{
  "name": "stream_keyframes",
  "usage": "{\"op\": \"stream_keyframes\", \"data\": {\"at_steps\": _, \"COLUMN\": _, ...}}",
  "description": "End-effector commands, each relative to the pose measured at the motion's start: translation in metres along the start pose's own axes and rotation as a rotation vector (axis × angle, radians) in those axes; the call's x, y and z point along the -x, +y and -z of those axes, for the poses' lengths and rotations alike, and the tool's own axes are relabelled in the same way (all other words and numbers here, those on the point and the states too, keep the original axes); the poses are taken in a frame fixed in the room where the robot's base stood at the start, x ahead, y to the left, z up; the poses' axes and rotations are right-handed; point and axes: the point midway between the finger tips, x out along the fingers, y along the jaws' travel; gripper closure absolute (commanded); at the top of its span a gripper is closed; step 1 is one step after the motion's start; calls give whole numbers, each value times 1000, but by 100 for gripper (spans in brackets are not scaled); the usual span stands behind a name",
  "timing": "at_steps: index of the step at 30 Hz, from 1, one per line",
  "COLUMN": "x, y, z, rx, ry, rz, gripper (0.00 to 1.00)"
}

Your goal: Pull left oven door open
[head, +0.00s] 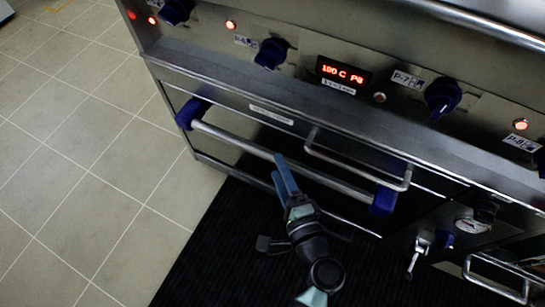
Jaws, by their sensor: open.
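The left oven door (228,146) is below the control panel and looks shut, though its lower part is partly hidden. Its silver bar handle (235,138) runs slantwise across the front, with a blue mount at each end. My gripper (279,166) has blue fingers and is open at about the middle of the bar. The fingertips overlap the bar in the picture; I cannot tell whether they touch it or straddle it. Nothing else shows between the fingers.
A second, thinner metal handle (355,166) sticks out just right of my gripper. Blue knobs (271,53) and a red display (343,73) line the panel above. A gauge and valve (472,225) are at lower right. A black mat (215,255) and clear tiled floor (85,150) lie in front.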

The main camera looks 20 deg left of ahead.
Motion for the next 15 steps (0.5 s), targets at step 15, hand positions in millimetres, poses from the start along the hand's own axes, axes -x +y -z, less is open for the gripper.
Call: {"op": "stream_keyframes", "data": {"at_steps": 15, "x": -47, "y": 0, "z": 0, "rx": 0, "ry": 0, "rz": -1, "gripper": 37}}
